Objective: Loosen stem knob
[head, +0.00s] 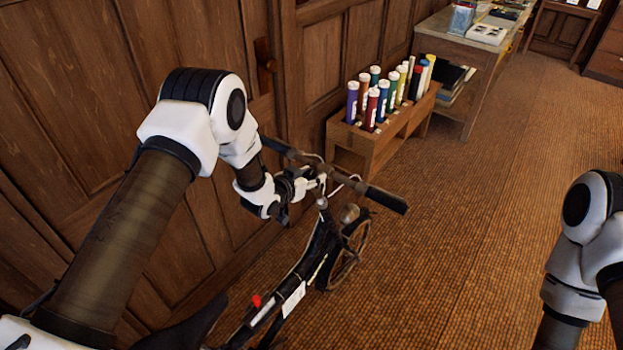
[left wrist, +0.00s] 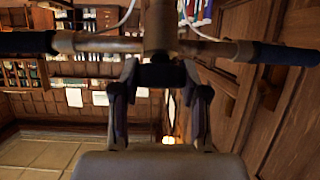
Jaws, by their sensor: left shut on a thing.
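A dark folding bicycle (head: 310,255) stands beside the wood-panelled wall, its handlebar (head: 383,198) crossing near the middle of the head view. My left gripper (head: 302,186) is at the handlebar stem, just below the bar. In the left wrist view the handlebar (left wrist: 105,44) runs across the top, and the two fingers of my left gripper (left wrist: 158,82) are shut on a dark piece at the stem (left wrist: 158,28), which looks like the stem knob (left wrist: 158,74). The knob's details are too dark to make out. My right arm shows at the right edge; its gripper is out of view.
A wooden rack (head: 350,150) with several coloured tubes stands behind the bicycle against the wall. A table (head: 450,40) with books is farther back. The carpeted floor (head: 450,230) right of the bicycle is clear.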

